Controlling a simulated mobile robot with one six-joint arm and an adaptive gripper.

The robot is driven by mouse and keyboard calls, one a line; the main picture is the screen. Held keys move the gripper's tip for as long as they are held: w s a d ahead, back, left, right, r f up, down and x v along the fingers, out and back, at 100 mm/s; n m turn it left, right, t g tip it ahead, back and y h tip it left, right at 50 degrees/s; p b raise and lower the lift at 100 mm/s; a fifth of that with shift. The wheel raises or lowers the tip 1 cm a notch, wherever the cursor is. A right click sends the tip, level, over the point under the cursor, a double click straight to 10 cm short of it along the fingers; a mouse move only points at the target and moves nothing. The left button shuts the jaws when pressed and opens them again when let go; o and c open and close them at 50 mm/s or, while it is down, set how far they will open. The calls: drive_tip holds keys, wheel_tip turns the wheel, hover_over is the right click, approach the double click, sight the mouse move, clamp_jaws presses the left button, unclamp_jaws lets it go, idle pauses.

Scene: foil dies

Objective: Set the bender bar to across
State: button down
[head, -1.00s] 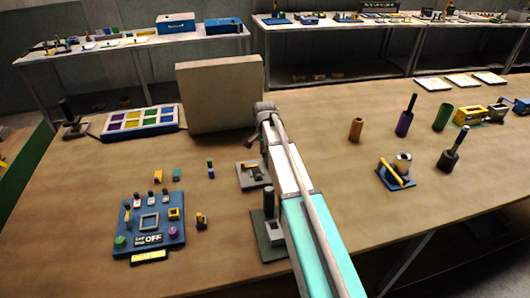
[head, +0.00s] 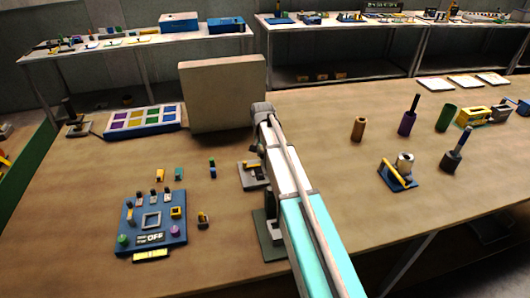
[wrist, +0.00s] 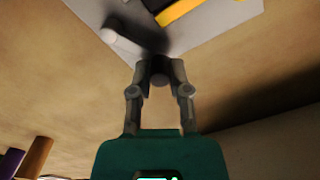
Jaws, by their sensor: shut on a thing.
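A grey plate (head: 247,185) with a yellow piece and dark parts on it, seemingly the bender, lies left of my arm in the head view. My gripper (wrist: 160,74) is shut on a dark grey part at the plate's near corner, seemingly the bender bar. The fingers cover much of that part, so its angle is unclear. My arm hides the gripper in the head view.
A blue panel (head: 133,216) with small parts and an OFF sign lies left. A beige upright board (head: 224,92) stands behind my arm. A blue base (head: 386,176) with a yellow bar lies right. The table between the arm and that base is clear.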

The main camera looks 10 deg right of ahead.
sight(257, 168)
drive_tip(key=n, duration=0.1)
drive_tip(key=a+n, duration=0.1)
drive_tip(key=n, duration=0.1)
drive_tip(key=shift+s+a, duration=0.1)
drive_tip(key=shift+s, duration=0.3)
drive_tip(key=n, duration=0.1)
drive_tip(key=s+a+n, duration=0.1)
drive_tip(key=n, duration=0.1)
drive_tip(key=shift+s+n, duration=0.1)
drive_tip(key=shift+n, duration=0.2)
drive_tip(key=n, duration=0.1)
drive_tip(key=s+n, duration=0.1)
drive_tip(key=n, duration=0.1)
drive_tip(key=shift+s+a+n, duration=0.2)
drive_tip(key=shift+a+n, duration=0.1)
drive_tip(key=shift+a, duration=0.05)
drive_tip(key=shift+s+a+n, duration=0.1)
drive_tip(key=shift+s+n, duration=0.25)
drive_tip(key=shift+n, duration=0.5)
drive_tip(key=shift+s+n, duration=0.3)
drive_tip(key=shift+n, duration=0.55)
drive_tip(key=c, duration=0.6)
unclamp_jaws()
drive_tip(key=shift+w+m, duration=0.15)
drive_tip(key=shift+m, duration=0.15)
